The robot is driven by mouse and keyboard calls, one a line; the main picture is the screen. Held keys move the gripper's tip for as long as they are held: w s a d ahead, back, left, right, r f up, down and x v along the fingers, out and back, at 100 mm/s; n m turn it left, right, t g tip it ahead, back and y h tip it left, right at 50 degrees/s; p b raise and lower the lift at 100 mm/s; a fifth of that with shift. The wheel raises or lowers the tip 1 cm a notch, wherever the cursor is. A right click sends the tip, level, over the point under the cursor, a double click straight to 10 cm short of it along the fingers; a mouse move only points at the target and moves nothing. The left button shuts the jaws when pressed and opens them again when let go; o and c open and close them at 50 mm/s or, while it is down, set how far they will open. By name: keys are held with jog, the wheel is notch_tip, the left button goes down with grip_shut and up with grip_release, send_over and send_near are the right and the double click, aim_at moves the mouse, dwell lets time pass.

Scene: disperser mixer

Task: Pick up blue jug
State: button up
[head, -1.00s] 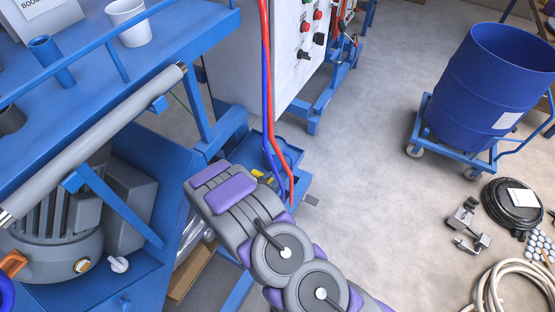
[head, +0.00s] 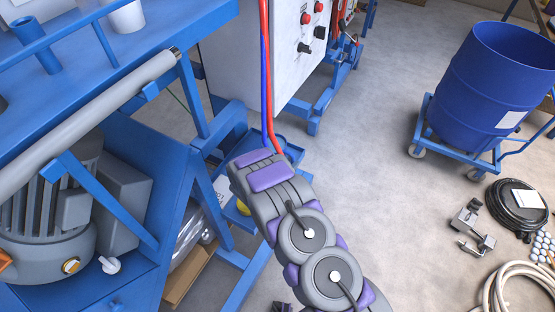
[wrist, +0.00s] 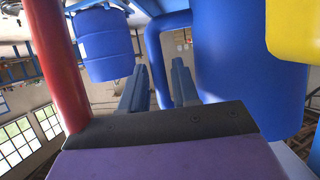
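In the wrist view, a large blue rounded body (wrist: 240,85) with a thick curved handle (wrist: 154,45) on its left side looks like the blue jug. My gripper (wrist: 158,66) is open, with one finger on each side of the handle's lower part in the picture. I cannot tell whether the fingers touch the handle. In the head view my arm covers the gripper and the jug, above the low blue cart (head: 292,142).
A yellow object (wrist: 295,30) is close beside the jug. Red and blue hoses (head: 268,80) hang by my arm. The blue bench (head: 150,40) with its motor (head: 50,215) is at left. A blue drum (head: 490,90) stands at right; floor between is clear.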

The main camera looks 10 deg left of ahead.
jog(key=shift+x, duration=0.8)
grip_shut()
jog(key=shift+r, duration=0.1)
